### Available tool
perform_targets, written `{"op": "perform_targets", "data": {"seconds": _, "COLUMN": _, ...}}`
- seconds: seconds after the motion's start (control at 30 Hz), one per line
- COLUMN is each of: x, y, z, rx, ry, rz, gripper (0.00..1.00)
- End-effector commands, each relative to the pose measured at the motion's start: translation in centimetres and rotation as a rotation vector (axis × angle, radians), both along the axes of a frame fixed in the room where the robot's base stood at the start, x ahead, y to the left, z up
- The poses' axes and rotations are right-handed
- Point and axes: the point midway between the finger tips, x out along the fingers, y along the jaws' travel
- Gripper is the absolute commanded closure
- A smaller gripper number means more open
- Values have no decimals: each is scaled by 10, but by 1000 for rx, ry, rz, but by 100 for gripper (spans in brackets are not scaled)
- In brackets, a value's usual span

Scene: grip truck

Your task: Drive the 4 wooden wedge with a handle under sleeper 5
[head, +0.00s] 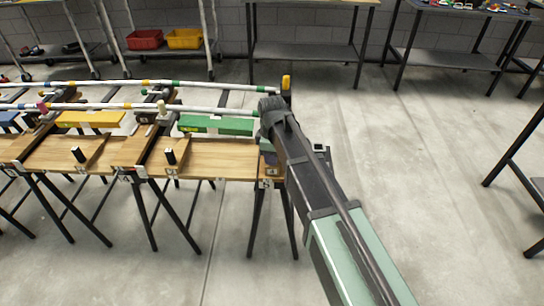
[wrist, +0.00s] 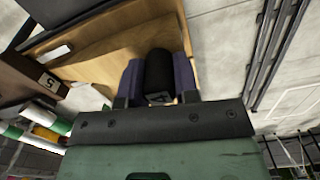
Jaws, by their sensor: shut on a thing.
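My gripper (wrist: 158,76) is shut on the black handle (wrist: 159,68) of a wooden wedge in the wrist view, one dark purple finger on each side. Pale wood (wrist: 115,50) lies just past the handle; I cannot tell clearly where wedge and board part. Dark sleeper 5 (wrist: 28,78) with its white number plate is at the left, beside the wood. In the head view my arm hides the held wedge and most of this sleeper. Two other wedges with dark handles (head: 79,155) (head: 170,157) rest on the wooden bench (head: 220,164) further left.
White rails with coloured bands (head: 200,111) run along the back of the bench. Yellow (head: 92,118) and green (head: 215,125) pieces lie between the sleepers. Black trestle legs (head: 150,213) stand below. The concrete floor (head: 420,150) to the right is clear up to the shelves.

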Motion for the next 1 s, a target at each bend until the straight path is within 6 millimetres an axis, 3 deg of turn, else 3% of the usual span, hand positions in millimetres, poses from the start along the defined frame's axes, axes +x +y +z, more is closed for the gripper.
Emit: {"op": "perform_targets", "data": {"seconds": 1.0, "x": 62, "y": 0, "z": -1, "rx": 0, "ry": -2, "rz": 0, "gripper": 100}}
